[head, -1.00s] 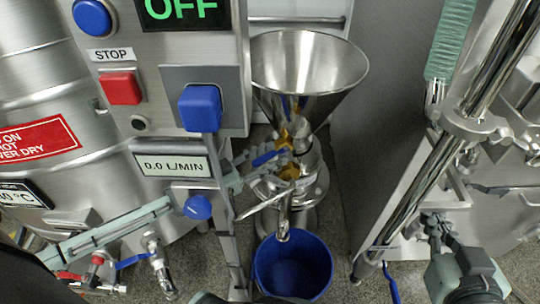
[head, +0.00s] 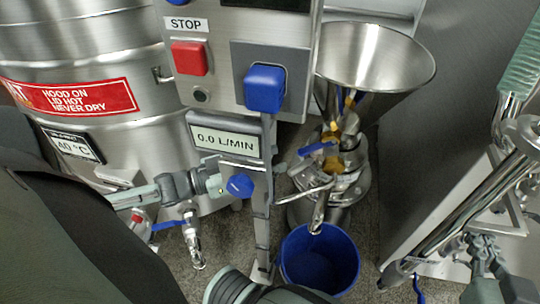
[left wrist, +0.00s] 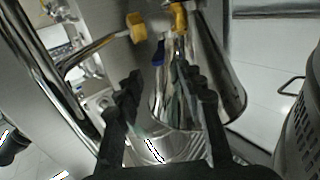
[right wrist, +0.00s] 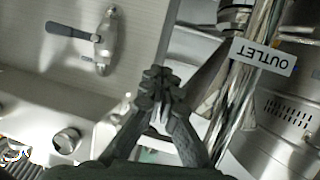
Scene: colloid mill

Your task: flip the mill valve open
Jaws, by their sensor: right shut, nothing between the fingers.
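The mill shows in the head view with a steel hopper (head: 375,55), yellow parts (head: 331,136) on its body, a blue lever (head: 318,148) beside them and a bent spout (head: 319,215) below. My left gripper (head: 289,170) is mostly hidden behind the panel's post, close to the blue lever. In the left wrist view my left gripper (left wrist: 165,92) is open, with the shiny hopper and its reflections beyond the fingers. I cannot tell whether it touches the lever. My right gripper (head: 478,247) is at the lower right. In the right wrist view it is shut and empty (right wrist: 160,85).
A blue bucket (head: 320,262) stands under the spout. The control panel (head: 222,85) and its post stand left of the mill, in front of my left arm. A steel drum (head: 90,60) is at the left. A steel cabinet (head: 420,150) stands right of the mill.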

